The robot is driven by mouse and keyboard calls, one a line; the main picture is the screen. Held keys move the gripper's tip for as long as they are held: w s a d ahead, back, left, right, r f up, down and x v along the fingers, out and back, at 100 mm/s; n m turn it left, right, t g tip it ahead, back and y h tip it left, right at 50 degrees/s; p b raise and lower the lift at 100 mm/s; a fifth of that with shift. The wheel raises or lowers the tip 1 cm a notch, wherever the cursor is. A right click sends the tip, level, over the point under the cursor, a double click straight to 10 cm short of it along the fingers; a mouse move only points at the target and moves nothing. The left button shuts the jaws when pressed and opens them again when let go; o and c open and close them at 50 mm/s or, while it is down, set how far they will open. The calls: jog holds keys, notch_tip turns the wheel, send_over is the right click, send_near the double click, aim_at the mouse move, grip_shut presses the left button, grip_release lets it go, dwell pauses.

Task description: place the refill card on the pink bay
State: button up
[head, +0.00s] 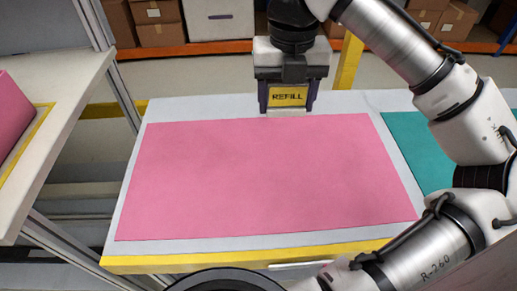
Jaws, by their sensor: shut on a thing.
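The refill card (289,96) is a yellow card marked REFILL with a dark purple frame. My gripper (288,92) is shut on it at the far edge of the table, in the upper middle of the head view. The card looks upright, and its lower edge is close to the far edge of the pink bay. I cannot tell whether it touches the surface. The pink bay (265,180) is a large flat pink area on the light grey table, and its visible surface is bare.
A teal area (430,150) lies right of the pink bay, partly hidden by my arm. The table has a yellow front edge (200,261). At left stands another table (60,110) with a pink thing (22,112) on it. Boxes (156,25) stand on a shelf behind.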

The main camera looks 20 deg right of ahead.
aim_at(278, 175)
jog(key=shift+f, duration=0.3)
notch_tip(278, 175, down, 19)
jog(key=b, duration=0.3)
jog(key=shift+f+b, duration=0.15)
jog(key=shift+b, duration=0.15)
jog(key=o, duration=1)
notch_tip(278, 175, up, 12)
jog(key=shift+r+p, duration=0.15)
jog(key=shift+p, duration=0.85)
